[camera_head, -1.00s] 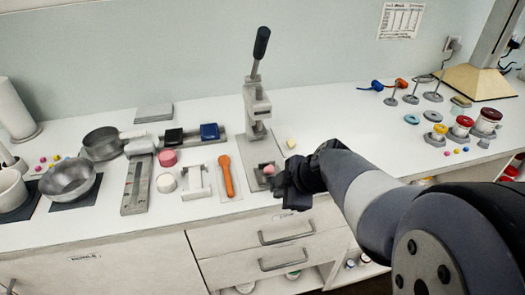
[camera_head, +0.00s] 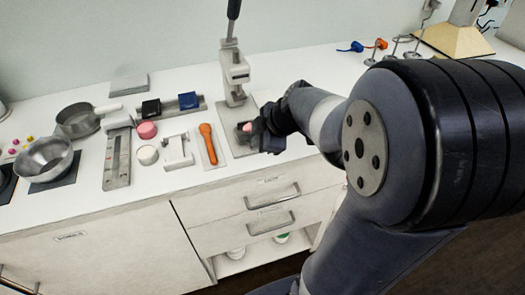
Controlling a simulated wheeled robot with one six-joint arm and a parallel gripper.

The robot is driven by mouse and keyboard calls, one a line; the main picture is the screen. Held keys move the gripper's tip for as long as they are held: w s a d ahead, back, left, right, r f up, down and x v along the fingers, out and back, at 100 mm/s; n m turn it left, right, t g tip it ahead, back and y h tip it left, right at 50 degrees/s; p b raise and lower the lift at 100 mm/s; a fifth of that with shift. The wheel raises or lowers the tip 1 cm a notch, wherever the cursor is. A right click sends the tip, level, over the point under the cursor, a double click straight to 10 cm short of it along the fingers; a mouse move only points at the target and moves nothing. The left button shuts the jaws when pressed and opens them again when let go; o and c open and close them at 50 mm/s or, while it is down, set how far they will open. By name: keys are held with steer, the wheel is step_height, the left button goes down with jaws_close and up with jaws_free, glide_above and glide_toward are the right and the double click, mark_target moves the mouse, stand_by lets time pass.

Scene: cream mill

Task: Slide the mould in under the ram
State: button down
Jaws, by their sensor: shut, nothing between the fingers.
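The hand press (camera_head: 235,75) stands upright near the back of the counter, with its dark lever raised and its base plate reaching towards the front. A small grey mould with a pink top (camera_head: 246,128) sits on the front part of that plate, in front of the ram. My gripper (camera_head: 259,141) is shut and empty, low at the front right of the mould. It partly covers the mould, and I cannot tell whether they touch.
An orange-handled tool (camera_head: 208,144), a white stand (camera_head: 178,151) and pink and white round pieces lie left of the press. A grey slotted rail (camera_head: 118,158), pans and dark blocks are further left. Drawers are below the counter edge.

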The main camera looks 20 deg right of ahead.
mark_target(248, 124)
steer(key=w+b, duration=0.2)
steer(key=w, duration=0.6)
steer(key=shift+f, duration=0.15)
steer(key=shift+w, duration=0.4)
steer(key=shift+w+r, duration=0.1)
steer(key=shift+r, duration=0.1)
